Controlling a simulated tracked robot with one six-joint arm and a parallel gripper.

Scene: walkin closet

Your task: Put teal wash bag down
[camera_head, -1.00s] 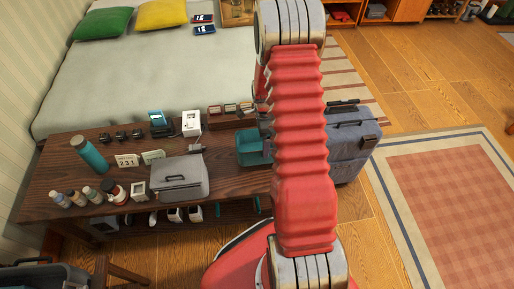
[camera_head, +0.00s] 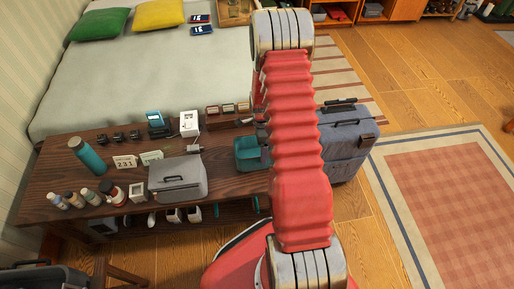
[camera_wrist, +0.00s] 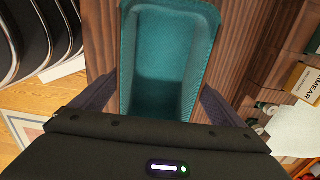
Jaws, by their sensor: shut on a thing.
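The teal wash bag (camera_head: 248,153) is at the right end of the dark wooden bench (camera_head: 228,184), partly hidden behind my red arm in the head view. In the wrist view the wash bag (camera_wrist: 165,65) looks like an open-topped teal box, its long side running away from my gripper. My gripper (camera_wrist: 158,88) is shut on it, one dark finger at each side. Wood grain shows below and beside the bag. I cannot tell whether its bottom touches the bench top.
A grey case (camera_head: 178,180) lies on the bench left of the bag. A blue-grey suitcase (camera_head: 345,140) stands on the floor just right of the bench. Small boxes line the bench's back edge, and bottles stand at its left. The bed (camera_head: 150,75) is behind.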

